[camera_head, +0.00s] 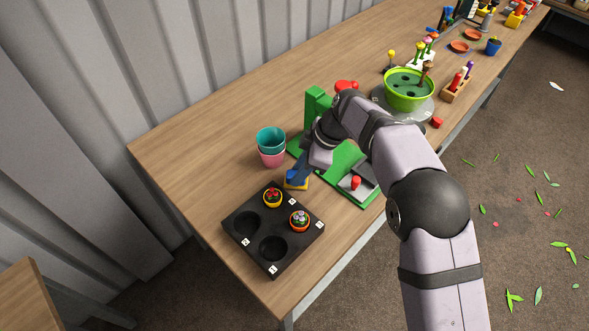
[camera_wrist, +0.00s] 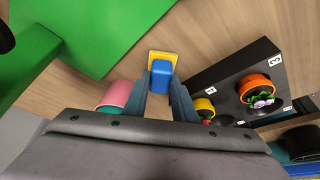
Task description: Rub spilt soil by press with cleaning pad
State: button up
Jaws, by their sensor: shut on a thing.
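The cleaning pad (camera_head: 296,181) has a blue grip and a yellow base. In the wrist view, the pad (camera_wrist: 161,69) lies between the fingertips of my gripper (camera_wrist: 163,82), which is shut on its blue grip. In the head view, my gripper (camera_head: 300,174) points down at it between the green press and the black tray. I cannot tell whether the pad touches the table. The green press (camera_head: 318,103) stands behind my arm, partly hidden; its green base also shows in the wrist view (camera_wrist: 85,30). I cannot make out any spilt soil.
The black tray (camera_head: 250,256) holds two small flower pots and has empty holes. Stacked teal and pink cups (camera_head: 271,148) stand left of the press. A green planter (camera_head: 408,93) and a wooden tool rack (camera_head: 456,91) stand farther back. The table's left part is bare.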

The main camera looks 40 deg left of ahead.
jog(key=shift+d, duration=0.15)
jog(key=shift+d+f+b, duration=0.15)
jog(key=shift+d+b, duration=1.05)
jog(key=shift+d, duration=0.55)
jog(key=shift+d, duration=0.1)
jog(key=shift+d+b, duration=0.4)
jog(key=shift+d, duration=0.05)
jog(key=shift+d+b, duration=0.6)
jog(key=shift+d, duration=0.65)
jog(key=shift+r, duration=0.25)
jog(key=shift+r+p, duration=2)
jog(key=shift+r, duration=0.9)
jog(key=shift+r, duration=0.1)
